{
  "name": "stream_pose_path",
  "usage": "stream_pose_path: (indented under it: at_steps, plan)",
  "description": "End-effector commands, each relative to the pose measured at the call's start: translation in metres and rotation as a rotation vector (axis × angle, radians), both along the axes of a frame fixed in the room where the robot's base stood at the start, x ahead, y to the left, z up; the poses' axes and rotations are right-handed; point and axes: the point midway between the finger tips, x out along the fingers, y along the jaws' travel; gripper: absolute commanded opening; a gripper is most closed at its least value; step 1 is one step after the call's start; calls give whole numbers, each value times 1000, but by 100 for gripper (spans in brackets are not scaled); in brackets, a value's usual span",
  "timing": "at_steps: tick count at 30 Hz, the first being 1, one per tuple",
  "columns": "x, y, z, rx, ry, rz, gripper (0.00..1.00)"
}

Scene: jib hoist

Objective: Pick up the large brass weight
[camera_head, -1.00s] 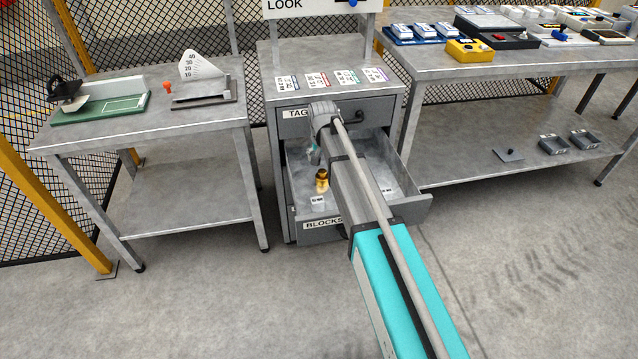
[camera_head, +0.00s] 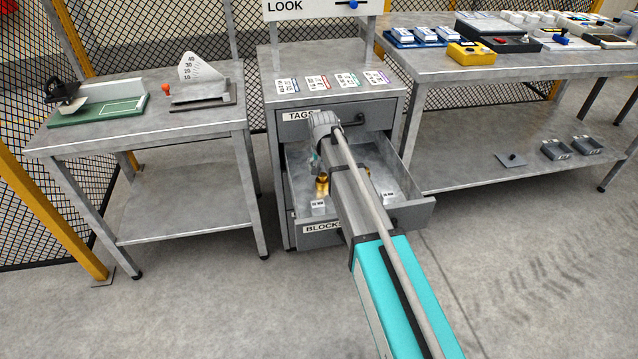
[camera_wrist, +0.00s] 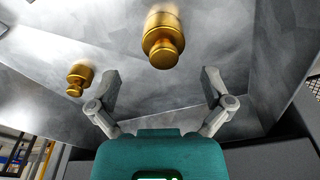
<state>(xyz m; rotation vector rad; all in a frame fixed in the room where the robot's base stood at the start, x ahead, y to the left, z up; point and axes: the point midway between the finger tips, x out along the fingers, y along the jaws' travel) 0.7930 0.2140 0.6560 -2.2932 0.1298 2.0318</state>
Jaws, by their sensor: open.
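In the wrist view, the large brass weight (camera_wrist: 163,38), a cylinder with a knob, stands in the drawer just beyond my gripper's fingertips, roughly centred between them. A brass weight that looks smaller (camera_wrist: 80,78) is to the left, outside the left finger. My gripper (camera_wrist: 161,80) is open and empty, apart from both weights. In the head view, one brass weight (camera_head: 322,184) shows left of my arm, and a sliver of brass shows at its right edge. I cannot tell which is the large one there. My arm hides the gripper's fingers in part.
The open drawer (camera_head: 418,213) labelled BLOCKS has walls all round the weights. The closed TAGS drawer (camera_head: 350,121) is above it. A table with a scale (camera_head: 203,92) stands left, and a bench (camera_head: 470,70) with trays stands right.

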Motion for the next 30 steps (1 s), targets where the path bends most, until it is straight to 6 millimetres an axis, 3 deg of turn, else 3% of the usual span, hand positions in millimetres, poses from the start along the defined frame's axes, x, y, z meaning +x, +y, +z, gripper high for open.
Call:
stream_pose_path:
  at_steps: [18, 30]
  plan:
    - [4, 3, -45, 0, 0, -1, 100]
    - [5, 3, -50, 0, 0, -1, 100]
